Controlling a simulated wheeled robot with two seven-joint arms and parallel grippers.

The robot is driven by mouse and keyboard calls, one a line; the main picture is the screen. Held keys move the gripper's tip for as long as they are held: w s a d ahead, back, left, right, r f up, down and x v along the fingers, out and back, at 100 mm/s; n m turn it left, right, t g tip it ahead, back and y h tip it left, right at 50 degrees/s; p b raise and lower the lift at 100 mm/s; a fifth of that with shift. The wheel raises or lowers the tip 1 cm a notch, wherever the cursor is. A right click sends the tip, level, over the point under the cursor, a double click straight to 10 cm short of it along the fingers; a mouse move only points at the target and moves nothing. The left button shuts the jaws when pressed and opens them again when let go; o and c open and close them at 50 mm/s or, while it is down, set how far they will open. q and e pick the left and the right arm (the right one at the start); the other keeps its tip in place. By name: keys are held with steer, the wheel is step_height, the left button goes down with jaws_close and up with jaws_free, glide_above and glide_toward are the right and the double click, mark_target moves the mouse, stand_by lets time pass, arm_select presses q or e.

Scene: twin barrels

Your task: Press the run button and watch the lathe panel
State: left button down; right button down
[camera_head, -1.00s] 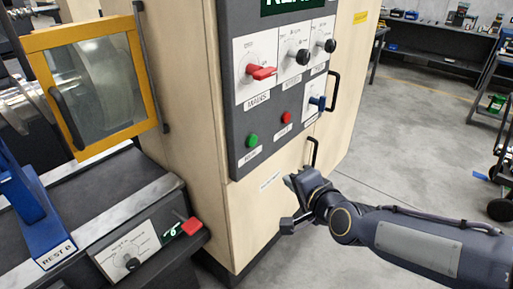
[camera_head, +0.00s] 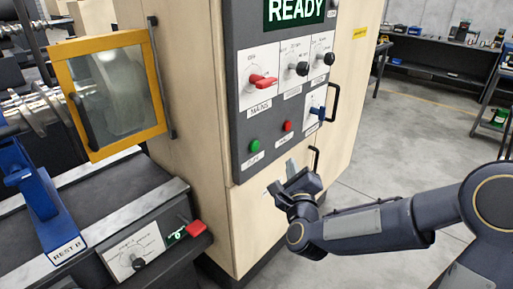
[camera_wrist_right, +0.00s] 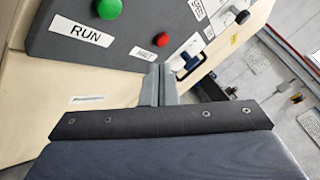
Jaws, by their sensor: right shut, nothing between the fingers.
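The grey lathe panel (camera_head: 238,120) is on the front of a pale cabinet. Its display (camera_head: 295,11) reads READY in white on dark green. The green run button (camera_head: 255,146) is low on the panel, with a RUN label below it; it also shows at the top of the right wrist view (camera_wrist_right: 109,8). My right gripper (camera_head: 291,165) is shut and empty, just below the panel's lower edge and below and right of the run button. Its fingertips (camera_wrist_right: 158,70) appear apart from the button. My left gripper is out of view.
A red button (camera_head: 287,126) is right of the run button. Above are a red mains switch (camera_head: 263,82), two black knobs and a blue switch (camera_head: 318,112). Door handles are at the right. A yellow-framed guard (camera_head: 110,85) and lathe bed stand left. Floor at right is open.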

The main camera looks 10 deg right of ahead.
mark_target(255, 146)
steer(key=shift+w+a, duration=0.1)
steer(key=w+a, duration=0.5)
steer(key=w, duration=0.1)
steer(key=shift+w+p, duration=0.35)
steer(key=shift+p, duration=0.05)
steer(key=shift+a, duration=0.1)
stand_by(1.7)
steer(key=shift+w+a+b, duration=0.3)
steer(key=shift+w+b, duration=0.05)
steer(key=shift+b, duration=0.15)
